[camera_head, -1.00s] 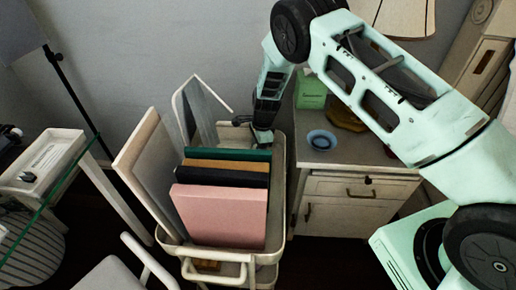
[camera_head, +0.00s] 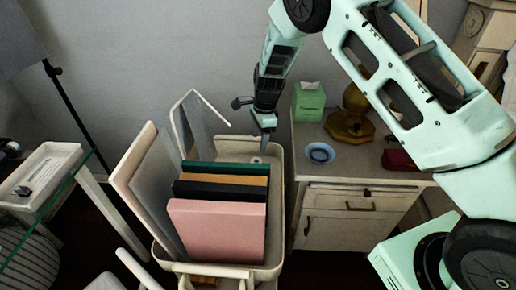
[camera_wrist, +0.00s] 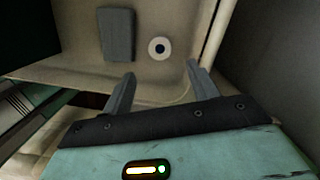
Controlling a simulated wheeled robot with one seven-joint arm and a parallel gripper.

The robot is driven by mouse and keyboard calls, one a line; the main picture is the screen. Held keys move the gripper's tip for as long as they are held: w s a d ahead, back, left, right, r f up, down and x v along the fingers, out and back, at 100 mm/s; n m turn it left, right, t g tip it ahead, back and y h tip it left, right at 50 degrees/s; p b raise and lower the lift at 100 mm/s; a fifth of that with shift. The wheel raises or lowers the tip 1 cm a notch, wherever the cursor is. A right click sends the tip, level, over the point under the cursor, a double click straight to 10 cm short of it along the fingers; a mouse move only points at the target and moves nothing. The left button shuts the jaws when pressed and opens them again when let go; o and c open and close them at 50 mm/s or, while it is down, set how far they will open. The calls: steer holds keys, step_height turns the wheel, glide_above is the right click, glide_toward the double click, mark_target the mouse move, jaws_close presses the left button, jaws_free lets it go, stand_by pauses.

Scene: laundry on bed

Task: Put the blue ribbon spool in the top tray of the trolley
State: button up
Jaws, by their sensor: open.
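A small round white piece with a dark blue centre, which looks like the ribbon spool (camera_wrist: 159,48), lies flat on the floor of the trolley's top tray (camera_head: 276,198). In the head view it is a small pale spot (camera_head: 257,160) at the tray's back right, partly beside my fingers. My gripper (camera_head: 266,134) points down above that back right corner. In the wrist view my gripper (camera_wrist: 160,92) has its fingers apart with nothing between them, and the spool lies beyond the fingertips, not touching them.
Pink (camera_head: 217,231), black, tan and green books or folders fill the tray's front, with tilted boards at its left. A grey block (camera_wrist: 116,35) lies near the spool. The cabinet (camera_head: 350,175) at right holds a blue ring-shaped dish (camera_head: 319,153), green box (camera_head: 309,101) and amber object (camera_head: 349,126).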

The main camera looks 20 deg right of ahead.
steer(key=s+a+r+n+y, duration=0.1)
steer(key=s+a+r+n, duration=0.45)
steer(key=s+r, duration=0.3)
steer(key=s+a+r+n, duration=0.5)
steer(key=s+r+n, duration=0.15)
steer(key=s, duration=0.25)
steer(key=s+d+r+n+h, duration=0.1)
steer(key=s+r+n, duration=0.1)
steer(key=s+n, duration=0.4)
steer(key=s+d+r+n, duration=0.2)
steer(key=s+n, duration=0.5)
steer(key=s, duration=0.8)
steer(key=shift+s+r+n+h, duration=0.3)
steer(key=shift+r+h, duration=0.1)
steer(key=shift+r, duration=0.2)
steer(key=shift+r+p, duration=0.8)
